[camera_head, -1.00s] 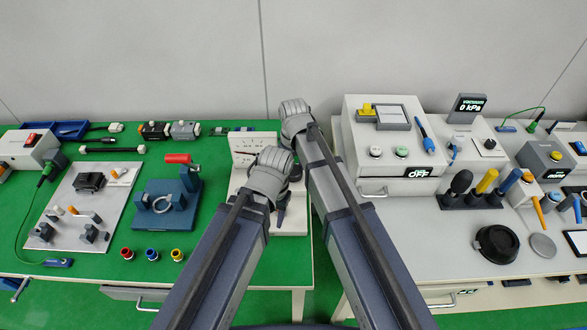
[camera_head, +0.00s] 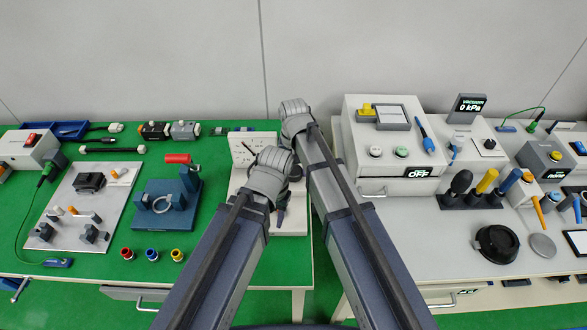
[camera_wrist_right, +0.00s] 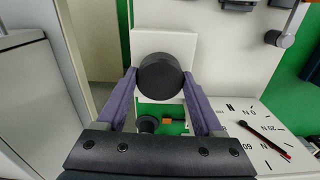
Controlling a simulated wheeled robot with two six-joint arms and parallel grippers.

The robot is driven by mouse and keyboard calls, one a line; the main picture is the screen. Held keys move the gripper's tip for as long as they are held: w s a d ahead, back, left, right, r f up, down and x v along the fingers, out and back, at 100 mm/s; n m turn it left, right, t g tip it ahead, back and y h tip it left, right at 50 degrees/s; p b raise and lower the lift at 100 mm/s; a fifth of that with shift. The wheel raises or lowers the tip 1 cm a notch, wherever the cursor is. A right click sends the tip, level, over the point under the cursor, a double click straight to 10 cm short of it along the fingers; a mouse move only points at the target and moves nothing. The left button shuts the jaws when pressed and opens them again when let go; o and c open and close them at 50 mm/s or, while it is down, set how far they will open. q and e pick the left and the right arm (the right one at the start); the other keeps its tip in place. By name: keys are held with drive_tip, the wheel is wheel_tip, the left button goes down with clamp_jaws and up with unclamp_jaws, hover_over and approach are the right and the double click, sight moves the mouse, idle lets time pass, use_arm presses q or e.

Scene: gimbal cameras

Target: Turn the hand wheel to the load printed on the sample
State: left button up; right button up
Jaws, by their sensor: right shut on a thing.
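In the right wrist view, the purple fingers of my right gripper (camera_wrist_right: 161,105) are closed around a round dark hand wheel (camera_wrist_right: 165,74). In the head view my right gripper (camera_head: 295,168) is by the pale test stand (camera_head: 292,224), its fingers largely hidden. The white dial (camera_wrist_right: 262,135) with printed numbers and a dark, red-ended pointer shows at the right of the wrist view; it also shows in the head view (camera_head: 247,143). A small orange piece (camera_wrist_right: 167,121) shows between the fingers, below the wheel. My left gripper (camera_head: 280,195) is in front of the stand, its jaws hidden. No printed load is readable.
A blue fixture (camera_head: 165,208) and a grey plate (camera_head: 75,222) with parts lie left on the green table. Several coloured rings (camera_head: 152,254) sit near its front. A gap separates this table from the right bench (camera_head: 400,235), which carries a white control box (camera_head: 395,135).

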sight(294, 170)
drive_tip(key=shift+m, duration=0.3)
idle(0.4)
drive_tip(key=o, duration=1.4)
use_arm(q)
drive_tip(key=shift+r, duration=0.1)
use_arm(e)
drive_tip(key=shift+r, duration=0.15)
wheel_tip(294, 170, up, 8)
drive_tip(key=p, duration=0.8)
drive_tip(key=shift+f, duration=0.2)
use_arm(q)
wheel_tip(294, 170, up, 8)
drive_tip(key=shift+f, duration=0.2)
